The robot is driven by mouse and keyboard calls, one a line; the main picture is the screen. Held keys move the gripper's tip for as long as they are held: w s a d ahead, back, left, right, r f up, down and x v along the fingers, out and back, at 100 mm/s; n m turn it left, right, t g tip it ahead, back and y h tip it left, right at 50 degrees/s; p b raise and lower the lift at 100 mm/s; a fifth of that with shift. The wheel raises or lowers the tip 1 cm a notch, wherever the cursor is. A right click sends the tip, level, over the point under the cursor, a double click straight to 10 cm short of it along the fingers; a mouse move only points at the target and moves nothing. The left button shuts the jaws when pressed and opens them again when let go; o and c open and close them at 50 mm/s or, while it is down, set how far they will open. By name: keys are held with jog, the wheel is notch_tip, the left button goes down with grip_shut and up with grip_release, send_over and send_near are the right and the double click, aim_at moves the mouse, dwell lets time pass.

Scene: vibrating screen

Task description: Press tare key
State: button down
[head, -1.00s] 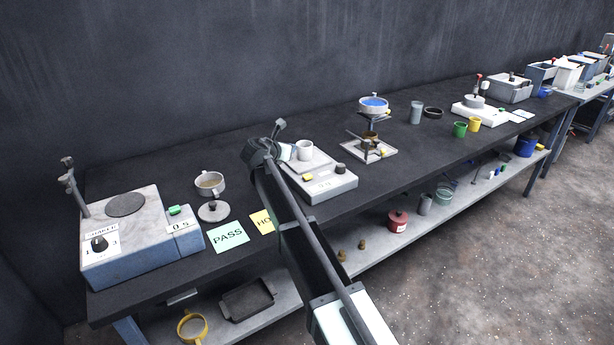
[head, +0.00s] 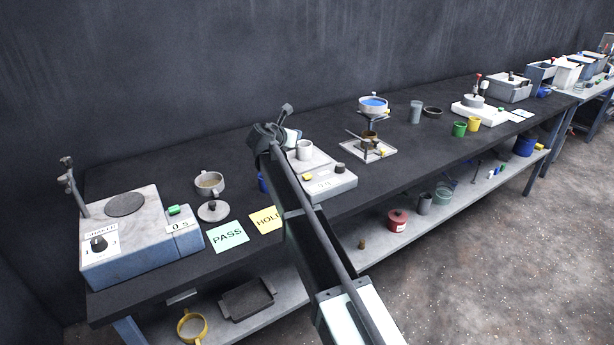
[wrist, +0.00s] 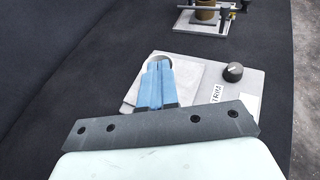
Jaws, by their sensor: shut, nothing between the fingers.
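The scale (head: 330,188) is a pale flat box on the bench, with a small yellow key (head: 308,177) on its front left and a dark knob (head: 340,168). The yellow key does not show in the wrist view. In the head view the fingertips are hidden.
A PASS card (head: 229,237) and a HOLD card (head: 264,219) lie left of my arm. A shaker (head: 140,240) stands at the left end. The bench behind the scale is mostly clear.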

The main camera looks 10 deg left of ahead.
notch_tip(320, 180, up, 4)
jog(key=w+d+m+g, duration=0.1)
jog(key=m, duration=0.1)
jog(key=m+g+h, duration=0.2)
jog(key=m+g, duration=0.3)
jog(key=m, duration=0.4)
send_over(305, 176)
notch_tip(305, 176, down, 4)
jog(key=shift+s+m, duration=0.15)
jog(key=shift+m, duration=0.95)
jog(key=shift+f, duration=4.35)
jog(key=shift+f, duration=0.15)
jog(key=shift+f, duration=0.3)
